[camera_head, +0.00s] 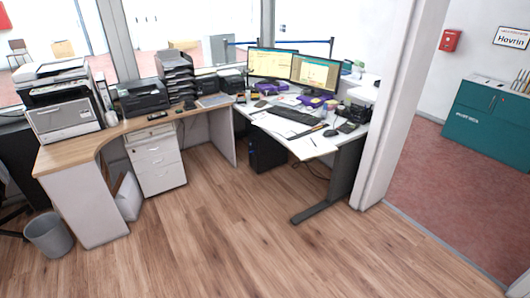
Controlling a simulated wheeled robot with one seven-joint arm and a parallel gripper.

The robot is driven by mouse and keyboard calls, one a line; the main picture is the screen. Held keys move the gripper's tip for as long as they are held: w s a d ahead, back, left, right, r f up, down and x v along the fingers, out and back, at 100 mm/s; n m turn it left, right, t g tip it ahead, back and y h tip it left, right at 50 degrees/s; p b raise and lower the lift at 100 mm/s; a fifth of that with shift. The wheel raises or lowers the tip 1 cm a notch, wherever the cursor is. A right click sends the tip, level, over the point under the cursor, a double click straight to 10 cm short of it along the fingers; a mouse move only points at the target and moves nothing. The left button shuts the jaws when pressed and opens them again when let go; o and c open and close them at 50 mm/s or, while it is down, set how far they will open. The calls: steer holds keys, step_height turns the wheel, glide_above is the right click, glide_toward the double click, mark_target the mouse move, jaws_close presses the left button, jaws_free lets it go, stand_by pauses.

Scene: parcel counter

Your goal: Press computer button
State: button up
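A black computer tower (266,150) stands on the floor under the white desk (312,147), in its shadowed left part. Its button is too small and dark to make out. Two lit monitors (270,64) and (316,74) stand side by side at the back of the desk. A black keyboard (294,115) lies in front of them. My gripper is not in this view, so its state and its distance to the tower do not show.
Wood floor in front of the desk is clear. The desk's dark foot (322,211) juts out. A drawer cabinet (157,160), curved counter (75,155), printer (62,100) and grey bin (50,235) are left. A white pillar (385,120) stands right, before a teal cabinet (490,118).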

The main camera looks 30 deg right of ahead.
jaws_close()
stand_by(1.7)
